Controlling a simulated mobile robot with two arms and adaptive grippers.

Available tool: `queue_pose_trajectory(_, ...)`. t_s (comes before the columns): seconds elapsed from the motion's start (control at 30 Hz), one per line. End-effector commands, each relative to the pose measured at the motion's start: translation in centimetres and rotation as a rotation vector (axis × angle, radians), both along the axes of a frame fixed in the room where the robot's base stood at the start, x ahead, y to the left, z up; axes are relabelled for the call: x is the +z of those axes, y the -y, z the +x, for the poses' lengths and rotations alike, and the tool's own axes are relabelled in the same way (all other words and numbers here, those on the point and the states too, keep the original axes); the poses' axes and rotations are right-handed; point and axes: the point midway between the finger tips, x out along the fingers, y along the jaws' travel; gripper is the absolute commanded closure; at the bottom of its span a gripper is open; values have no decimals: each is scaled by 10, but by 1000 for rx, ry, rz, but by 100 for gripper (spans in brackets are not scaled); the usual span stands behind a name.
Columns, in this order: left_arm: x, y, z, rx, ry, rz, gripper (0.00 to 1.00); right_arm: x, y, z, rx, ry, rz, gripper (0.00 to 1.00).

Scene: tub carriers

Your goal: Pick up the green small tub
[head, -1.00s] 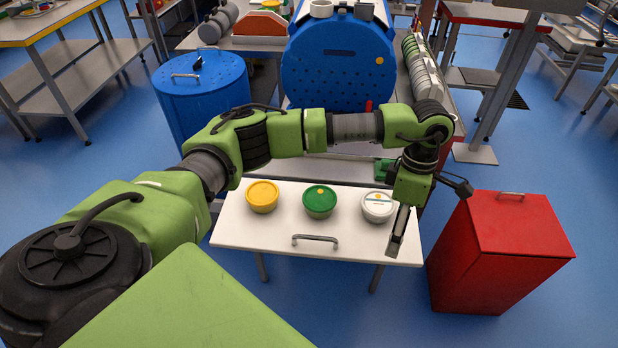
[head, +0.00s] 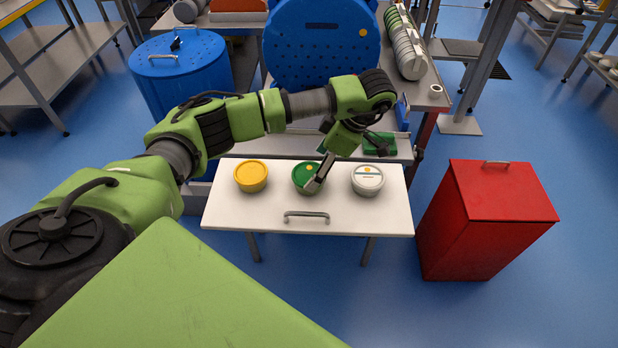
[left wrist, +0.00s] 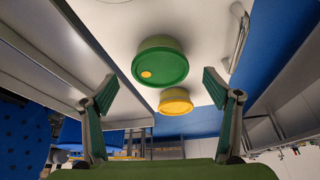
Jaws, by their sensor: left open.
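The green small tub (head: 303,181) stands on the white table (head: 240,213), between a yellow tub (head: 251,176) on its left and a white tub (head: 367,181) on its right. My left gripper (head: 316,184) is at the green tub's right side in the head view and covers part of it. In the left wrist view the open, empty fingers (left wrist: 164,90) stand on either side of the green tub (left wrist: 160,65), which lies ahead between them. The yellow tub (left wrist: 175,101) shows behind it. I cannot tell whether a finger touches the green tub. My right gripper is not in view.
A grey handle (head: 307,215) is at the table's front edge. A red bin (head: 470,235) stands to the right, a blue drum (head: 178,75) behind at the left. A large blue cylinder (head: 320,50) and a green item (head: 379,145) are on the bench behind the table.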

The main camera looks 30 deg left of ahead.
Motion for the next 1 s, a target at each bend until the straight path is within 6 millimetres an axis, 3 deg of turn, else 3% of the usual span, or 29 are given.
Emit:
queue_pose_trajectory(0.3,-38,-19,-8,3,-4,1,19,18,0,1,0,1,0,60)
queue_pose_trajectory(0.57,-43,-21,-7,0,-1,0,19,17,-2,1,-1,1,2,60)
queue_pose_trajectory(0.6,-43,-21,-7,0,-1,0,22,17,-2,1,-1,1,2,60)
queue_pose_trajectory(0.77,-43,-21,-7,0,-1,0,63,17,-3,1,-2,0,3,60)
queue_pose_trajectory(1.0,-42,-21,-7,1,-1,1,66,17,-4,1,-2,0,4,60)
